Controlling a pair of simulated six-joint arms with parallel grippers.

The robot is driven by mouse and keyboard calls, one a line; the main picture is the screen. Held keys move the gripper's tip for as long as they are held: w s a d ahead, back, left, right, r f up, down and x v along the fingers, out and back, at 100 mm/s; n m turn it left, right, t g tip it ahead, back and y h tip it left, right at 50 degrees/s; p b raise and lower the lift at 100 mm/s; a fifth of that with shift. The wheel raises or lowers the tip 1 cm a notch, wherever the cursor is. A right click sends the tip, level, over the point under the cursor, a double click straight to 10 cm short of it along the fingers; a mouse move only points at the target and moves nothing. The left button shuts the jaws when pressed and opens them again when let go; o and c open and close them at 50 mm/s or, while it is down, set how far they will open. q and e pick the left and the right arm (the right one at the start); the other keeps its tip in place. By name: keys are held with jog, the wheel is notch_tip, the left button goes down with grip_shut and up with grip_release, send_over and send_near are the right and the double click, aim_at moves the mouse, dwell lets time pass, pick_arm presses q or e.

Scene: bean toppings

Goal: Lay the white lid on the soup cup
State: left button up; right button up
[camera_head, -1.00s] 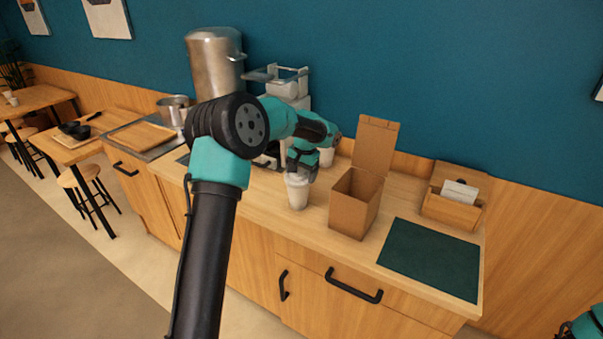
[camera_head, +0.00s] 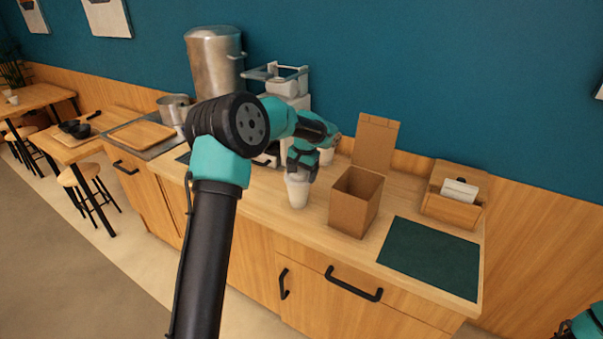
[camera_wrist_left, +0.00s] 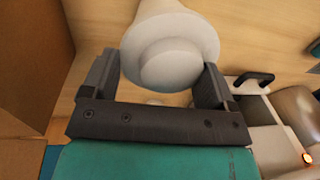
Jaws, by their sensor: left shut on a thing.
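The soup cup (camera_head: 297,195) is a white, tapered cup standing upright on the counter, left of the cardboard box. My left gripper (camera_head: 299,175) is right above the cup, pointing down. In the left wrist view, my left gripper (camera_wrist_left: 156,80) is shut on the white lid (camera_wrist_left: 168,62), a round disc with a raised centre between the two fingers. Part of the cup (camera_wrist_left: 165,6) shows beyond the lid, which covers its opening from this side. I cannot tell whether the lid rests on the rim or is just above it. My right gripper is out of view.
An open cardboard box (camera_head: 354,205) stands close to the right of the cup. A dark green mat (camera_head: 430,258) and a wooden holder (camera_head: 452,207) are farther right. A tall metal urn (camera_head: 214,70) and a white machine (camera_head: 292,100) stand behind.

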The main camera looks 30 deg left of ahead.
pick_arm(q)
jog(key=shift+f, duration=0.1)
jog(key=o, duration=0.8)
jog(key=shift+r, duration=3.55)
